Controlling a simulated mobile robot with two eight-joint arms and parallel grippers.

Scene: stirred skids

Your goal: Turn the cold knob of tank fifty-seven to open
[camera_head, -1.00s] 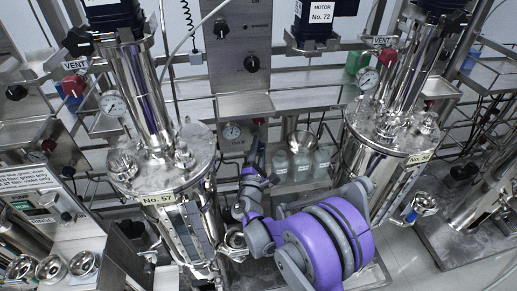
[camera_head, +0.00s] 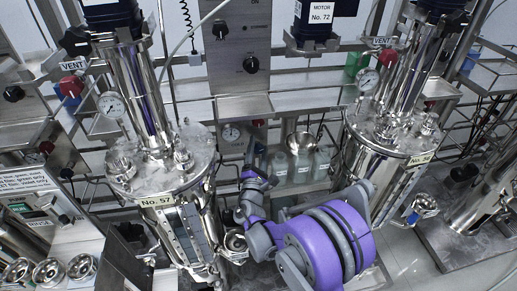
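Tank fifty-seven (camera_head: 165,172) is the shiny steel vessel left of centre, with a "No. 57" label (camera_head: 156,201) on its front rim. Behind it to the right, a steel panel carries two black knobs, an upper one (camera_head: 221,29) and a lower one (camera_head: 251,65). My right gripper (camera_head: 254,152) is at the end of the purple and grey arm, right of the tank and below the panel, apart from both knobs. Its fingers are small and dark. My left gripper is out of view.
A second steel tank (camera_head: 386,150) stands at right. Several clear bottles (camera_head: 300,165) and a steel funnel (camera_head: 301,141) stand on a shelf behind my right arm. A red vent knob (camera_head: 71,86) and a gauge (camera_head: 111,104) sit by tank fifty-seven. Pipes and rails cross behind.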

